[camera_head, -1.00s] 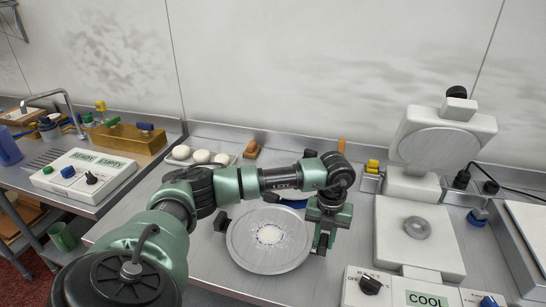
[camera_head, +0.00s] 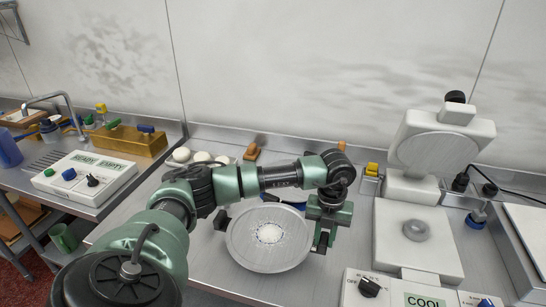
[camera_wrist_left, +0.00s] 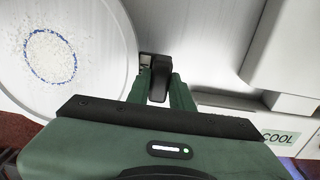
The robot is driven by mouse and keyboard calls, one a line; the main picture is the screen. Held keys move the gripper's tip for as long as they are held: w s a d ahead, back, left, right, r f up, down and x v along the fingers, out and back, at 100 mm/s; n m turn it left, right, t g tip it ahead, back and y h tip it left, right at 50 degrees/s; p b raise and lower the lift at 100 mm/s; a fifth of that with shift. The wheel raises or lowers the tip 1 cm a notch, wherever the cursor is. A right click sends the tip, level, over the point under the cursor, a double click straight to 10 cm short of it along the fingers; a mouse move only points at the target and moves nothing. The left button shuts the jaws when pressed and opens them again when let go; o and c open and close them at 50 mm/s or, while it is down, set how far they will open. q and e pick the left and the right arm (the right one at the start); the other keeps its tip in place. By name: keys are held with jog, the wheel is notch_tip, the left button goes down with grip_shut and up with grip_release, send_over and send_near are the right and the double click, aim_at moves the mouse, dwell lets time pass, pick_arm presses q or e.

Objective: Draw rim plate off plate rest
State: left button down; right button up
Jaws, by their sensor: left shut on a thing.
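The rim plate (camera_head: 251,254) is a round grey plate with a blue ring and white powder at its middle. It also shows at the left of the left wrist view (camera_wrist_left: 98,75). My right gripper is not in view.
A white press (camera_head: 420,240) with a raised round head stands to the right, with a control box (camera_head: 400,292) in front. Dough balls (camera_head: 200,156) lie behind my left arm. A READY/EMPTY box (camera_head: 85,178) stands at left. Bare steel counter lies between plate and press.

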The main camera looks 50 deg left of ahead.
pick_arm(q)
jog(key=shift+r+p, duration=1.55)
jog(key=shift+r, duration=1.15)
jog(key=shift+f, duration=0.1)
